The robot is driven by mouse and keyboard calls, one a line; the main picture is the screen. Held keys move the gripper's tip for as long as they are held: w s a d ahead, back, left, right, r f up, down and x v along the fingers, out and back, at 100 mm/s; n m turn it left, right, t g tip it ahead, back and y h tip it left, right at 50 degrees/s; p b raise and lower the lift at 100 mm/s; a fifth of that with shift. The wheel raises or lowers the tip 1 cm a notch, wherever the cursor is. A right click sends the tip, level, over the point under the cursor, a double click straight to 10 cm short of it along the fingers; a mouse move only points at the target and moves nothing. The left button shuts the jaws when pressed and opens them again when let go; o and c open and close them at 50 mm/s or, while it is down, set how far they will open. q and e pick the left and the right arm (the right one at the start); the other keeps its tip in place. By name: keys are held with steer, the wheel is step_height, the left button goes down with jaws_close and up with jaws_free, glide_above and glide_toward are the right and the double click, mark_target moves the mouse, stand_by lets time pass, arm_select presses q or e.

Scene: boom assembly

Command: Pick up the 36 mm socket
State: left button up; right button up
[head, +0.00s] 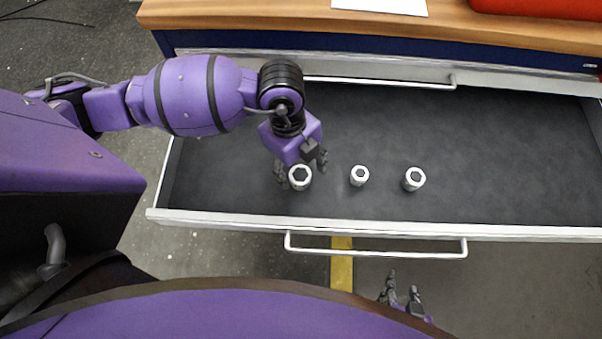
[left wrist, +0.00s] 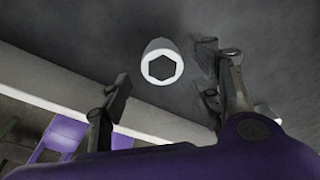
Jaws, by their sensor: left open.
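Three silver-white sockets with hexagonal openings stand upright in the open drawer: a left socket (head: 300,178), a smaller middle socket (head: 359,176) and a right socket (head: 414,179). No size marking is legible, so I cannot tell by label which is 36 mm. My left gripper (head: 301,168) is open and low over the left socket, one finger on each side. In the left wrist view a socket (left wrist: 161,64) shows between the spread fingers, with no clear contact. My right gripper (head: 402,284) is outside the drawer, below its front handle, fingers apart and empty.
The drawer (head: 500,150) has a dark lining, free to the right of the sockets. Its front rim (head: 220,219) and handle (head: 375,253) lie on the near side. A wooden worktop (head: 270,15) is above, with a red object (head: 540,8) on it.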

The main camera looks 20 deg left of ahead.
mark_target(299, 175)
arm_select(q)
step_height(299, 175, down, 4)
steer(key=shift+s+d+f, duration=0.1)
steer(key=shift+d, duration=0.05)
arm_select(e)
steer(key=shift+w+f, duration=0.15)
steer(key=shift+w, duration=0.05)
arm_select(q)
steer(key=c, duration=1.4)
steer(key=shift+o, duration=0.2)
arm_select(e)
steer(key=shift+w+r, duration=0.2)
steer(key=shift+w, duration=0.05)
arm_select(q)
steer(key=shift+r, duration=0.2)
arm_select(e)
steer(key=shift+s, duration=0.1)
